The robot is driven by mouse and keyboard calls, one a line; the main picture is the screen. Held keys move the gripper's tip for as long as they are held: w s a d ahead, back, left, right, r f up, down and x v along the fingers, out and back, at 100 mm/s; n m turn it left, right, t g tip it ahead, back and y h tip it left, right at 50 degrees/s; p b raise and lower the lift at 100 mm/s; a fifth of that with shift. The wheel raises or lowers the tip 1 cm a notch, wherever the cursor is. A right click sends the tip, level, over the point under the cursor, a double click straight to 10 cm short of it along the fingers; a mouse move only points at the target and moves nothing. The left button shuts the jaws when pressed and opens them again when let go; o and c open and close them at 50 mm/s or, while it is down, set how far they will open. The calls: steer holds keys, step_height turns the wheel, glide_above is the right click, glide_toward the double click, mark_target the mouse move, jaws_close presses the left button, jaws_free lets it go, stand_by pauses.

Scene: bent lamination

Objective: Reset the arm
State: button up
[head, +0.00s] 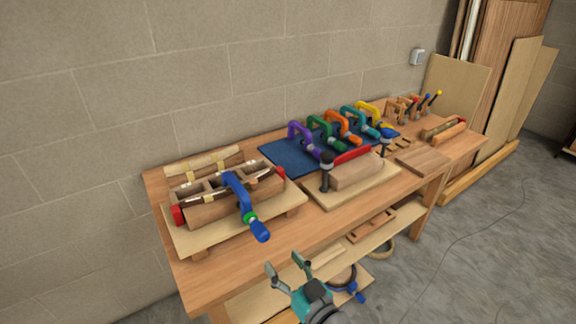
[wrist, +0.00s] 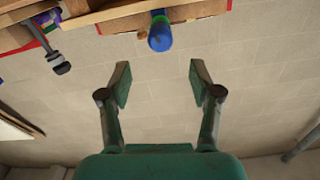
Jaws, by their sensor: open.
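My gripper (head: 290,275) is open and empty in front of the workbench's (head: 190,287) front edge, low in the head view. In the wrist view my gripper (wrist: 158,85) shows two spread dark green fingers with nothing between them, facing the block wall. A blue clamp (head: 238,200) with a green collar sits on the wooden bending form (head: 205,215) at the bench's left. Its blue handle points toward the bench's front edge, and its end also shows at the top of the wrist view (wrist: 160,35).
Several coloured clamps (head: 340,127) stand on a blue mat (head: 277,156). A second form with a pale block (head: 355,172) and dark clamps sits mid-bench. A lower shelf (head: 262,300) holds a blue-handled clamp (head: 357,291). Open floor (head: 470,240) lies to the right.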

steer(key=s+d+f+m+h, duration=0.2)
steer(key=s+d+f+h, duration=0.1)
steer(key=s+d+f, duration=0.5)
steer(key=s+d+f+m+h, duration=0.25)
steer(key=s+d, duration=0.25)
steer(key=s, duration=0.4)
steer(key=s+d+r+h, duration=0.2)
steer(key=s+d, duration=0.1)
steer(key=s, duration=0.8)
steer(key=s+d+r+h, duration=0.2)
steer(key=s+d, duration=0.1)
steer(key=s, duration=0.9)
steer(key=shift+d+m, duration=0.35)
steer(key=shift+d, duration=0.05)
steer(key=shift+h, duration=0.25)
